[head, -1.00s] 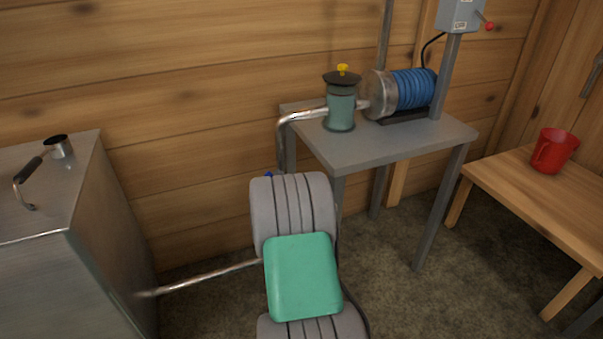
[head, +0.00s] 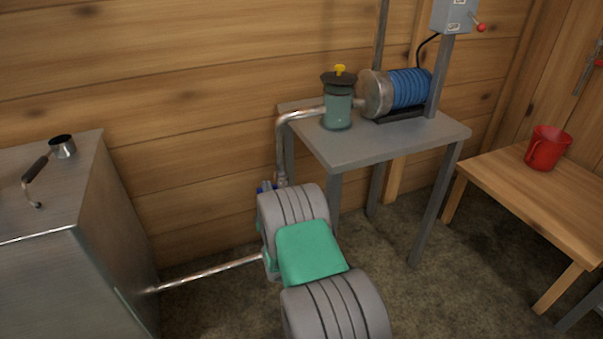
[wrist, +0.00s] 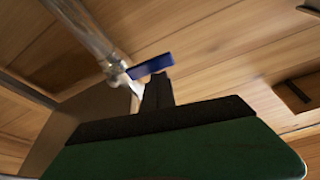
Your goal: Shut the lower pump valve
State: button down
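The lower pump valve has a blue handle (wrist: 150,66) on a metal fitting at the end of a steel pipe (wrist: 88,32) in the wrist view. In the head view only a small blue part of the valve (head: 265,188) shows, below the bent pipe and beside my arm. My gripper (wrist: 158,88) shows as a dark finger shape just below the blue handle, close to it; I cannot tell whether they touch. The gap between the fingers is not visible. In the head view my arm hides the gripper and most of the valve.
The pump with its blue motor (head: 411,88) and green canister (head: 338,108) stands on a grey table (head: 385,145). A steel evaporator cabinet (head: 110,230) is at left, with a thin pipe (head: 210,272) running from it. A wooden bench (head: 520,195) with a red jug (head: 547,148) is at right.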

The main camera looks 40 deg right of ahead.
jog(key=shift+a+f, duration=0.1)
jog(key=shift+f, duration=0.2)
dwell(0.4)
jog(key=shift+r, duration=0.1)
notch_tip(320, 180, up, 5)
jog(key=p, duration=0.4)
jog(key=d+f+v, duration=0.1)
jog(key=v, duration=0.9)
jog(key=w+a+r+g+p, duration=0.1)
jog(key=w+r+g+p, duration=0.45)
jog(key=r+p, duration=0.7)
jog(key=a+r+n+g+y+p, duration=0.1)
jog(key=a+r+g+y+p, duration=0.3)
jog(key=r, duration=0.6)
jog(key=s+a+r+n+g+p, duration=0.1)
jog(key=s+a+r+p, duration=0.3)
jog(key=s, duration=0.4)
jog(key=s+a+r+n+g+y+p, duration=0.1)
jog(key=s+a+r+g+p, duration=0.3)
jog(key=s, duration=0.4)
jog(key=s+a+r+n+g+y+p, duration=0.1)
jog(key=s+a+r+n+g+p, duration=0.2)
jog(key=s+a+r+p, duration=0.3)
jog(key=s+r, duration=0.1)
jog(key=s, duration=0.2)
jog(key=shift+r, duration=0.4)
